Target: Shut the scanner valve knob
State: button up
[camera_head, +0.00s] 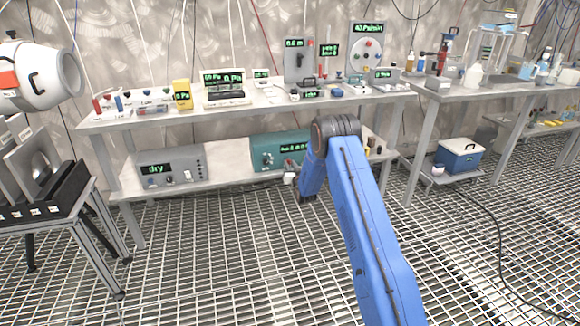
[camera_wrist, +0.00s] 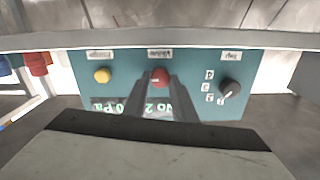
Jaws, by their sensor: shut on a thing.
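A teal instrument box (camera_head: 262,158) stands on the lower shelf, partly hidden by my arm. In the wrist view the teal panel (camera_wrist: 125,68) appears upside down. It has a yellow knob (camera_wrist: 102,75) on the left, a red knob (camera_wrist: 160,74) in the middle and a black dial (camera_wrist: 230,87) on the right. The fingers cover part of the green display.
A grey box (camera_head: 172,168) with a "dry" display stands to the left on the same shelf (camera_head: 220,164). The upper shelf (camera_head: 240,108) overhangs it and holds many instruments. A blue and white cooler (camera_head: 459,156) is at the right. The grated floor (camera_head: 210,260) in front is clear.

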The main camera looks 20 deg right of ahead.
jog(key=n, duration=0.4)
jog(key=shift+n, duration=0.3)
jog(key=n, duration=0.4)
jog(key=shift+a+n, duration=0.1)
jog(key=shift+n, duration=0.2)
jog(key=shift+a+f+n, duration=0.1)
jog(key=shift+f+n, duration=0.05)
jog(key=shift+n, duration=3.95)
jog(key=o, duration=1)
jog(key=shift+o, duration=0.2)
jog(key=shift+s, duration=0.1)
jog(key=s, duration=1.7)
jog(key=shift+s, duration=0.15)
